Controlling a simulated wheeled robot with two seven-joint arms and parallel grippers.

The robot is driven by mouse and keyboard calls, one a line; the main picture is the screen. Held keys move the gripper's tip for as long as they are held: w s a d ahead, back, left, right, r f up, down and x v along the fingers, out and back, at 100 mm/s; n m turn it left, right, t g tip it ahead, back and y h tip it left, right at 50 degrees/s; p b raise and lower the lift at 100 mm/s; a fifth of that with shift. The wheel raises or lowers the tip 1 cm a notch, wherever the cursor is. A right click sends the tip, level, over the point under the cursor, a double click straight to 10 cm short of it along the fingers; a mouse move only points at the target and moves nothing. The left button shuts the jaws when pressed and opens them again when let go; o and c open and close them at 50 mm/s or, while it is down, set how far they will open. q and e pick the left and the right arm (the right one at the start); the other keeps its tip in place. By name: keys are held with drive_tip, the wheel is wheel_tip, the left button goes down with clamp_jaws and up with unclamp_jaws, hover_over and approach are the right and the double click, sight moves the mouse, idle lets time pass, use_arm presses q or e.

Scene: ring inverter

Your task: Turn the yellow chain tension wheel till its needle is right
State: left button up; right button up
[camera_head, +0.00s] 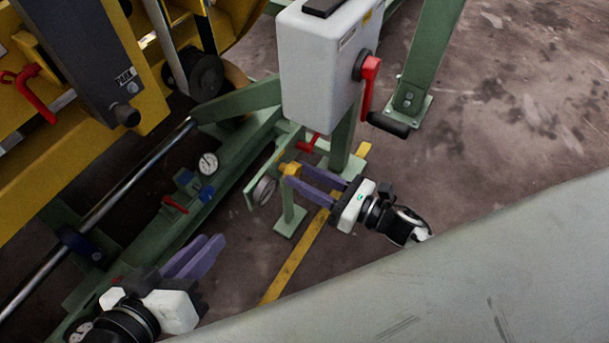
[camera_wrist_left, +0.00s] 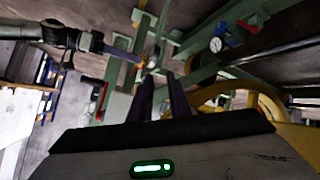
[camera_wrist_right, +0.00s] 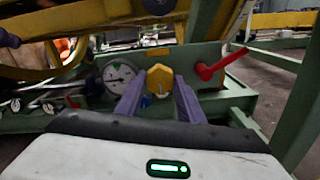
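The yellow chain tension wheel (camera_wrist_right: 159,80) is a small hexagonal knob on a green panel; it also shows in the head view (camera_head: 290,168). My right gripper (camera_wrist_right: 160,78) has its two purple fingers on either side of the wheel, close against its sides, and looks shut on it. A white-faced gauge (camera_wrist_right: 120,78) is left of the wheel on the same panel; its needle is too small to read surely. In the head view this gauge (camera_head: 264,190) shows edge-on. My left gripper (camera_head: 208,248) is empty, its fingers slightly apart, away from the wheel.
A red lever (camera_wrist_right: 222,64) is right of the wheel. A grey switch box (camera_head: 322,60) with a red handle (camera_head: 369,85) stands above my right gripper. A second gauge (camera_head: 207,163) is on the green frame to the left. Floor at right is clear.

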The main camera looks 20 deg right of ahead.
drive_tip(key=shift+m, duration=0.3)
